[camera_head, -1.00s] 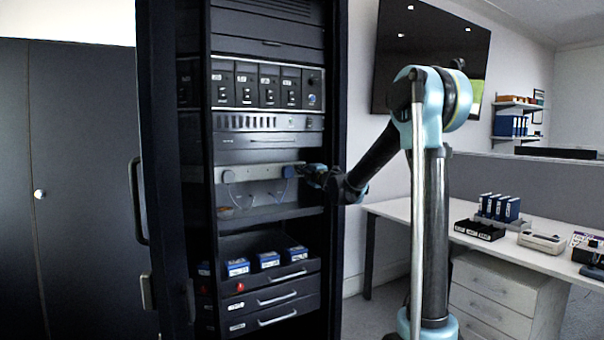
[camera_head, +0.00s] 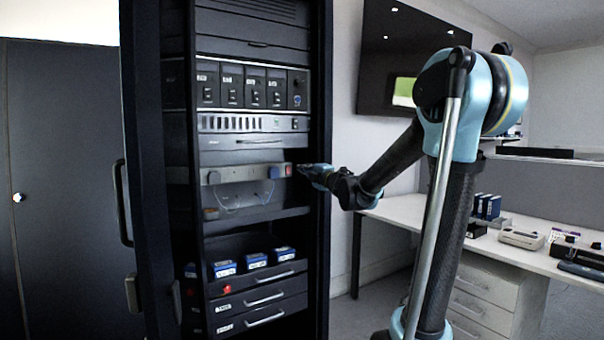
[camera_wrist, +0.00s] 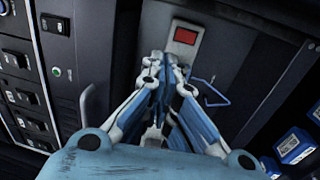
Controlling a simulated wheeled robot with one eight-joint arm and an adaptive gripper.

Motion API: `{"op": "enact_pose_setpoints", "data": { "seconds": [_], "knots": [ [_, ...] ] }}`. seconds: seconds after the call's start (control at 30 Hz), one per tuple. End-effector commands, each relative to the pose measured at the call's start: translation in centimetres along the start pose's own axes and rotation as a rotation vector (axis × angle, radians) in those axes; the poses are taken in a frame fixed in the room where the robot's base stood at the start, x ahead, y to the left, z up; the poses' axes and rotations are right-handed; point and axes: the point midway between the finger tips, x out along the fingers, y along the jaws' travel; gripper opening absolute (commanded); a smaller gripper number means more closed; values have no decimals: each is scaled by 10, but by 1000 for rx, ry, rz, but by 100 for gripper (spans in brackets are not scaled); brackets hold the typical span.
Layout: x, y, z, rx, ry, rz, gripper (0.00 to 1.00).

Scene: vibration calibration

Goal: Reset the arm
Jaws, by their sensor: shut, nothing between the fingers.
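My gripper (camera_head: 306,170) is at the end of my arm, at the right edge of the open rack, by the right end of a grey power strip. In the wrist view my gripper (camera_wrist: 164,58) has its fingers together with nothing between them. Its tips are just below a red switch (camera_wrist: 185,36) on the strip's end; I cannot tell whether they touch it. The red switch (camera_head: 288,170) also shows in the head view. My arm is bent, its elbow high at the right.
The black rack (camera_head: 325,230) stands close around my gripper. Blue boxes (camera_head: 256,261) sit in an open drawer below. A white desk (camera_head: 405,212) with binders and devices is at the right. A wall screen (camera_head: 395,50) hangs behind my arm.

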Motion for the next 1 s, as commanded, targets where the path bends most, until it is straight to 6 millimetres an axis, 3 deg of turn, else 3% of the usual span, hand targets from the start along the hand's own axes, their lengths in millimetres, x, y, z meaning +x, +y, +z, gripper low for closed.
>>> {"op": "enact_pose_setpoints", "data": {
  "seconds": [0.43,0.57,0.67,0.77,0.9,1.0],
  "knots": [
    [-4,1,2,4,-6,0,0],
    [-17,2,18,53,-78,-2,0],
    [-43,1,45,144,-204,-11,0],
    [-82,-8,79,269,-366,-29,0],
    [-145,-33,115,451,-595,-64,0],
    [-192,-60,126,588,-748,-101,0]
  ]
}}
